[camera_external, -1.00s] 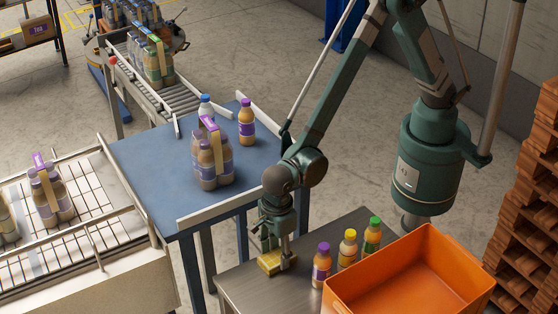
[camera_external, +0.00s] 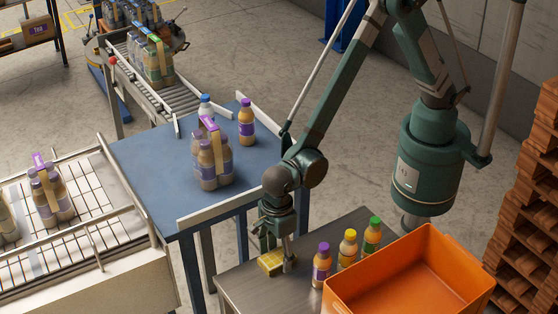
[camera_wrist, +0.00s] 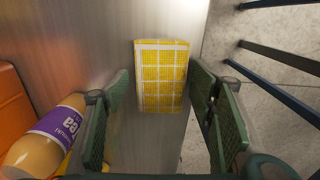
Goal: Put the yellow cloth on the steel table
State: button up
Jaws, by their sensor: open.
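The yellow cloth (camera_external: 271,263), a folded block with a white grid pattern, lies on the steel table (camera_external: 243,285) near its left edge. In the wrist view the cloth (camera_wrist: 162,75) lies flat on the brushed steel top (camera_wrist: 170,22), ahead of and between my fingers. My gripper (camera_external: 275,245) is just above the cloth in the external view. In the wrist view my gripper (camera_wrist: 160,105) is open, with one green finger on each side of the cloth's near end. I cannot tell whether the fingers touch it.
Bottles with purple (camera_external: 322,264), yellow (camera_external: 347,248) and green (camera_external: 372,236) caps stand on the steel table right of the cloth. An orange crate (camera_external: 409,285) sits beside them. A blue table (camera_external: 160,190) with bottles stands to the left. Floor shows past the steel table's edge.

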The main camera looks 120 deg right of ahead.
aim_at(278, 256)
jog(key=shift+r, duration=0.1)
notch_tip(278, 256, up, 12)
dwell(0.8)
jog(key=shift+r, duration=0.15)
dwell(0.6)
jog(key=s+d+r+m+t, duration=0.2)
jog(key=s+d+r+m, duration=0.2)
jog(key=s+r+m, duration=0.5)
jog(key=s+d+r+m+t, duration=0.1)
jog(key=s+d+r+m, duration=0.3)
jog(key=s+r+m, duration=0.45)
jog(key=s+d+m+t, duration=0.2)
jog(key=s+d+m, duration=0.1)
jog(key=s+m, duration=0.6)
jog(key=s+d+m+t, duration=0.2)
jog(key=s+d+m, duration=0.1)
jog(key=s+m, duration=0.7)
jog(key=s, duration=0.2)
jog(key=shift+s+r, duration=0.15)
jog(key=shift+s, duration=0.2)
